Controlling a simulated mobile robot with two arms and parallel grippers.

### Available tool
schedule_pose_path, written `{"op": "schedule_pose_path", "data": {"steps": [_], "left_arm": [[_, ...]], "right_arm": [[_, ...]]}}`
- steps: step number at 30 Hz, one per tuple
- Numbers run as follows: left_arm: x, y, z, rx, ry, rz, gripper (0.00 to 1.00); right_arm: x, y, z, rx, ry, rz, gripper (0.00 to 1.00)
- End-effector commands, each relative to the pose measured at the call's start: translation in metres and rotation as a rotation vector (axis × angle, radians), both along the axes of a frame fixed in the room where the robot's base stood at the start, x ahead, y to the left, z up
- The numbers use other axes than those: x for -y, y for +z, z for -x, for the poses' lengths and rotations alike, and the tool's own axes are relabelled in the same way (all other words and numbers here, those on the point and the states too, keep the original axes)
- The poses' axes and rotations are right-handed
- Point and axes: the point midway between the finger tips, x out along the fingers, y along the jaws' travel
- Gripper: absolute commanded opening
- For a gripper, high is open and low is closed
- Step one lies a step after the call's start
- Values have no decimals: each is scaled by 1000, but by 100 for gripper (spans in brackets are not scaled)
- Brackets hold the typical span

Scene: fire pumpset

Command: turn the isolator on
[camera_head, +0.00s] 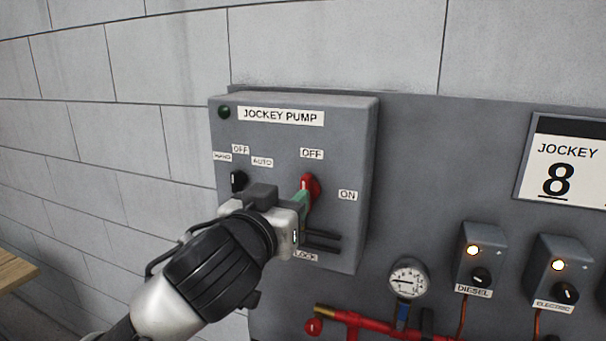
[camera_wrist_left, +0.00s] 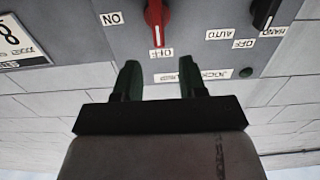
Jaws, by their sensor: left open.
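The isolator is a red rotary handle (camera_head: 312,187) on the grey jockey pump panel (camera_head: 345,125). OFF is above it and ON to its right. In the upside-down left wrist view, the red handle (camera_wrist_left: 157,20) has its white-marked end toward the OFF label. My left gripper (camera_head: 306,212) is in front of the panel, with a green finger overlapping the handle in the head view. In the wrist view the open left gripper (camera_wrist_left: 158,75) has its two fingers apart with nothing between them. The handle lies beyond the tips. My right gripper is not in view.
A black selector (camera_head: 238,181) is left of the isolator, partly behind my left arm. A dark green lamp (camera_head: 224,112) is at the panel's top left. A gauge (camera_head: 408,281), red pipework (camera_head: 375,321) and diesel (camera_head: 480,258) and electric (camera_head: 562,270) boxes are lower right.

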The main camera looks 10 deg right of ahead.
Motion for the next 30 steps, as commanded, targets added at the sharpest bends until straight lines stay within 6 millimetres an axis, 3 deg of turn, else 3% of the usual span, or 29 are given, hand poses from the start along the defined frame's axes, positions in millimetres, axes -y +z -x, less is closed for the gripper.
{"op": "schedule_pose_path", "data": {"steps": [3,12,24,30], "left_arm": [[14,5,-21,-2,2,-3,42],[37,3,-56,1,2,-1,42],[41,0,-62,1,1,1,42],[41,0,-62,1,1,0,11]], "right_arm": [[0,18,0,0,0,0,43],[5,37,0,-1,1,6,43],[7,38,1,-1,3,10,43],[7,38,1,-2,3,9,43]]}}
